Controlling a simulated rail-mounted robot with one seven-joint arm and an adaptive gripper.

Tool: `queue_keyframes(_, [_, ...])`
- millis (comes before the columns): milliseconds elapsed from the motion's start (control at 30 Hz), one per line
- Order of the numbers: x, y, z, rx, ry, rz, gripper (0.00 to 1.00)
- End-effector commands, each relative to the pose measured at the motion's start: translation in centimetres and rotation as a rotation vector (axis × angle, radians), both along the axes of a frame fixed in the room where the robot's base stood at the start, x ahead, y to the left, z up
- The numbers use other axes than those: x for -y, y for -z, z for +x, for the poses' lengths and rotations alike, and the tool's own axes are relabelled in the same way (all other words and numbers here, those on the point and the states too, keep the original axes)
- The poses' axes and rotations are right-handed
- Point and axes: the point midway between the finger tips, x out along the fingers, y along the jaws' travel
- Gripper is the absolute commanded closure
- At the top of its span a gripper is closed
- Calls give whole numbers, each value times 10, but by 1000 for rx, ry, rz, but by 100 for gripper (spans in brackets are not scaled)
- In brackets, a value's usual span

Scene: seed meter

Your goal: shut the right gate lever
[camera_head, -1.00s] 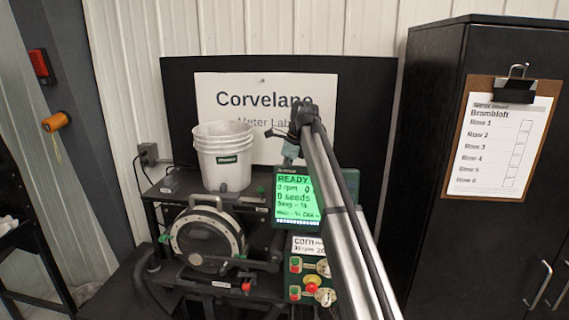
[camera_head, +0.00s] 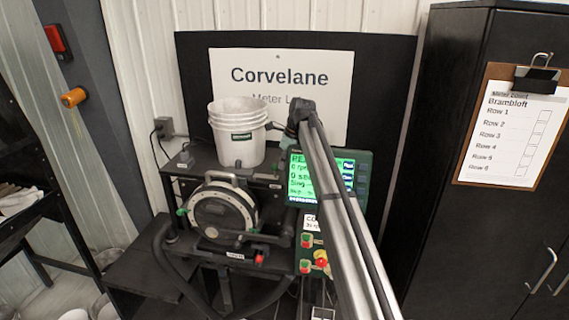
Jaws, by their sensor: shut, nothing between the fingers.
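The seed meter (camera_head: 221,211) is a round dark housing with a pale rim and a top handle, left of centre on a black stand. My gripper (camera_head: 273,127) shows as a small dark shape at the far end of my silver arm, beside the bucket. It is shut and empty, above and apart from the meter.
A white bucket (camera_head: 238,132) stands above the meter. A green-lit display (camera_head: 301,177) and a control panel with buttons (camera_head: 306,240) are partly hidden by my arm. A black cabinet (camera_head: 450,130) with a clipboard (camera_head: 512,125) stands at the right.

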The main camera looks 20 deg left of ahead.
Motion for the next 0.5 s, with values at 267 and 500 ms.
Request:
queue_keyframes(267, [-36, 1, -5, 0, -4, 2, 100])
queue_keyframes(500, [-60, 0, -11, -1, -1, 4, 100])
